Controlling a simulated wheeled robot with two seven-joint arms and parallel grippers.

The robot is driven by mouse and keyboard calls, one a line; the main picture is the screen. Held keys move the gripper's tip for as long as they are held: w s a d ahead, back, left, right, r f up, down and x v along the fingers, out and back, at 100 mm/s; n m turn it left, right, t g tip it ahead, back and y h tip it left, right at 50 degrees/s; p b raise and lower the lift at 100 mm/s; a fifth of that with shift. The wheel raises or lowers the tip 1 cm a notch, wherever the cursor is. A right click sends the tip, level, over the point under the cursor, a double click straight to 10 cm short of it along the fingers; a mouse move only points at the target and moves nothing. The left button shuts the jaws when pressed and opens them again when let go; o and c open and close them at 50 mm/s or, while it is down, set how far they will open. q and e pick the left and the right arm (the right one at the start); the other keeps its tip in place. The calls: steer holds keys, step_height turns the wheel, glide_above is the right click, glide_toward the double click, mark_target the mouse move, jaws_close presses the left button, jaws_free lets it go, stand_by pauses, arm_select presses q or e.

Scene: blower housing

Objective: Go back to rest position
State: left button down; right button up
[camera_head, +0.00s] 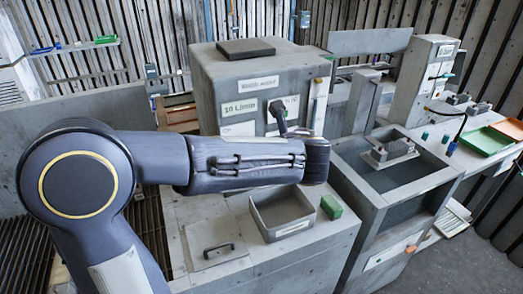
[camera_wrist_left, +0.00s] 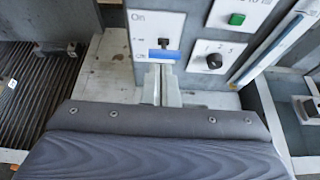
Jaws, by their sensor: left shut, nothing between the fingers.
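My left arm comes in from the left of the head view and reaches across in front of the grey machine cabinet (camera_head: 215,85). Its gripper is hidden there behind the arm. In the left wrist view my left gripper (camera_wrist_left: 161,72) is shut and empty. My right arm and gripper are not in view.
A black knob (camera_wrist_left: 214,61) and a green button (camera_wrist_left: 236,19) are close right of the gripper. A basin (camera_head: 420,186) stands to the right.

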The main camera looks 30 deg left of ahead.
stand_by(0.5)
arm_select(q)
steer(key=s+a+f+n+g+h, duration=0.2)
steer(key=s+f+n+h, duration=0.25)
steer(key=s+n, duration=0.35)
steer(key=s+a+f+n+g+h, duration=0.1)
steer(key=s+f+n+g+h, duration=0.2)
steer(key=s+f+n, duration=0.45)
steer(key=s+d+n+t+h, duration=0.2)
steer(key=s+d+n+h, duration=0.4)
steer(key=s+d+n, duration=0.2)
steer(key=s+n, duration=0.2)
steer(key=n, duration=0.2)
steer(key=shift+s+d+r, duration=0.2)
steer(key=shift+d, duration=0.05)
